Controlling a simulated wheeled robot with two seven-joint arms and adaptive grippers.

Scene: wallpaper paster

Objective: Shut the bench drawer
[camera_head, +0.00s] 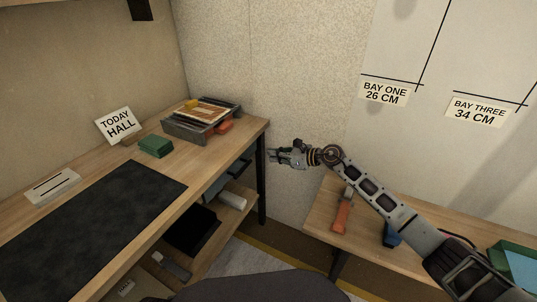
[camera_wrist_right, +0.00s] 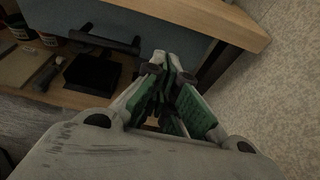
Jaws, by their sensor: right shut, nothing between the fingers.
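The bench (camera_head: 150,190) runs along the left wall, with a wooden top. Under its front edge near the right end is a dark blue-green drawer front (camera_head: 216,187), partly hidden by the top in the head view. In the right wrist view the blue-grey drawer front (camera_wrist_right: 152,22) shows below the wooden edge, with a dark bar handle (camera_wrist_right: 105,42). How far out the drawer stands I cannot tell. My right gripper (camera_head: 272,155) is shut and empty, just off the bench's right end. It also shows in the right wrist view (camera_wrist_right: 168,65). My left gripper is out of view.
A grey tray (camera_head: 190,130) of papers, a green box (camera_head: 156,146), a sign (camera_head: 117,124) and a black mat (camera_head: 90,225) lie on the bench. A lower shelf (camera_head: 220,225) holds a white roll (camera_head: 232,200). A second table (camera_head: 318,215) stands right, beyond a floor gap.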

